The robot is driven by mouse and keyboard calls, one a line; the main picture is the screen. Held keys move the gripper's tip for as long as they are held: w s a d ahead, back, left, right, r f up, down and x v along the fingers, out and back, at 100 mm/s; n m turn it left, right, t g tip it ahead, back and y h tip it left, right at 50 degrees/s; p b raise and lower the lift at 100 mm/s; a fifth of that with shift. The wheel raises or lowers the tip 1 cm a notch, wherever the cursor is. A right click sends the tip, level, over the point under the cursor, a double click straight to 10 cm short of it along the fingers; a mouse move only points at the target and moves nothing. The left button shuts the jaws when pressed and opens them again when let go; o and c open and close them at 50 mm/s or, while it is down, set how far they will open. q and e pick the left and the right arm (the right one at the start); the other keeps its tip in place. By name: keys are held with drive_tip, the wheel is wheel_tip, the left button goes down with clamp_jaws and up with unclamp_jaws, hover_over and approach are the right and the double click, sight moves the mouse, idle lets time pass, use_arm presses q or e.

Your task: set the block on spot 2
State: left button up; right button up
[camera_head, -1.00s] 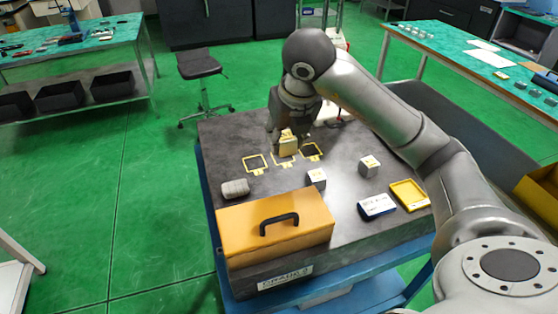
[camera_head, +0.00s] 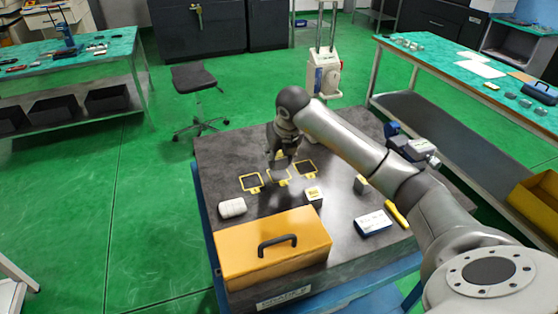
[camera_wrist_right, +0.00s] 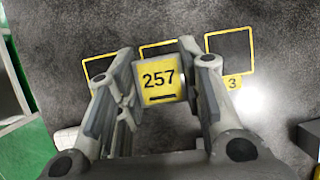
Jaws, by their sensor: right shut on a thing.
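The block (camera_wrist_right: 159,80) has a yellow face marked 257 and sits between the fingers of my right gripper (camera_wrist_right: 157,88), which is shut on it. In the head view my right gripper (camera_head: 280,163) is over the middle of three yellow-outlined squares, and the block is hard to make out. In the right wrist view the block covers the near part of the middle square (camera_wrist_right: 158,48), hiding its number. The right square (camera_wrist_right: 230,45) is marked 3; the left square (camera_wrist_right: 99,66) is partly hidden by a finger. I cannot tell whether the block touches the table. My left gripper is out of view.
On the dark table (camera_head: 225,150) stand an orange toolbox (camera_head: 270,248), a white roll (camera_head: 232,208), a blue-and-white box (camera_head: 373,223) and two other blocks, one near the toolbox (camera_head: 313,195) and one by my forearm (camera_head: 360,185). A yellow tray (camera_head: 396,214) is partly hidden by my arm.

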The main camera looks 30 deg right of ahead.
sight(279, 164)
drive_tip(key=shift+w+d+f, duration=0.1)
drive_tip(key=shift+w+f, duration=0.05)
drive_tip(key=shift+f, duration=0.05)
wheel_tip(279, 164, down, 3)
drive_tip(key=shift+w+d+p, duration=0.1)
drive_tip(key=shift+p, duration=0.9)
drive_tip(key=shift+f, duration=0.2)
drive_tip(key=o, duration=1.1)
drive_tip(key=shift+f, duration=0.1)
